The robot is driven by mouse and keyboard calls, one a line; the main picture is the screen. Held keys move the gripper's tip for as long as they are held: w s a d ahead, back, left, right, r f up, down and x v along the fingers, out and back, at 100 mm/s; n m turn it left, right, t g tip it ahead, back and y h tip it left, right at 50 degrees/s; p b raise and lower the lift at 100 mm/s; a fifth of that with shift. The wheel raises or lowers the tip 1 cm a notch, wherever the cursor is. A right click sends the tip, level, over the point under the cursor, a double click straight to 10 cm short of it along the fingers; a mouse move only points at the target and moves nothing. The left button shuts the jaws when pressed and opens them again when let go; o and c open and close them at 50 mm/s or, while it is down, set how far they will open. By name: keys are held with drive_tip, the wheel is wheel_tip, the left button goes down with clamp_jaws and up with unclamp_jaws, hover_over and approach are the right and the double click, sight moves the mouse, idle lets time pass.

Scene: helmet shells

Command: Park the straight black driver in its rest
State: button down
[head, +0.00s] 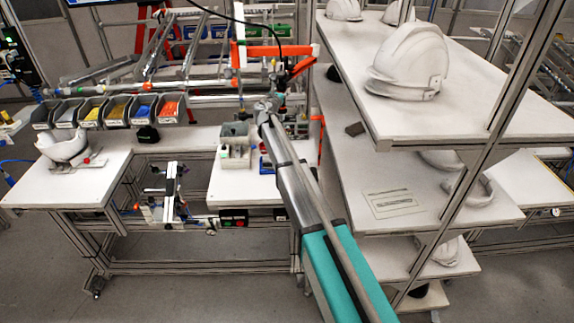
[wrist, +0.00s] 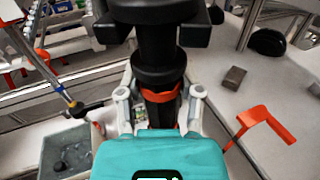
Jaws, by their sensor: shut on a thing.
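The straight black driver (wrist: 157,50) is a thick dark cylinder with an orange ring, seen nearly end to end in the wrist view. My gripper (wrist: 159,94) has one finger on each side of it and is shut on it around the orange ring. The driver's lower part is hidden behind my teal gripper body. In the head view my gripper (head: 267,106) is above the back of the right-hand bench, and the driver is hard to make out there. An orange bent bracket (wrist: 268,124) stands right of the gripper, apart from it. I cannot tell which part is the rest.
A grey bin (wrist: 48,160) with dark items lies lower left of the gripper. A rod with a black end (wrist: 76,107) reaches in from the left. The white shelf rack (head: 376,143) is close on the right, carrying a dark block (head: 355,129) and helmet shells (head: 408,62).

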drive_tip(key=shift+s+d, duration=1.05)
drive_tip(key=shift+s, duration=0.15)
drive_tip(key=shift+s+d, duration=0.1)
drive_tip(key=s+d, duration=0.6)
drive_tip(key=s, duration=0.1)
drive_tip(key=shift+d, duration=0.35)
idle(0.6)
drive_tip(key=w+d, duration=0.3)
drive_tip(key=d, duration=0.2)
drive_tip(key=shift+w, duration=0.4)
drive_tip(key=shift+a, duration=0.1)
drive_tip(key=shift+c, duration=0.8)
unclamp_jaws()
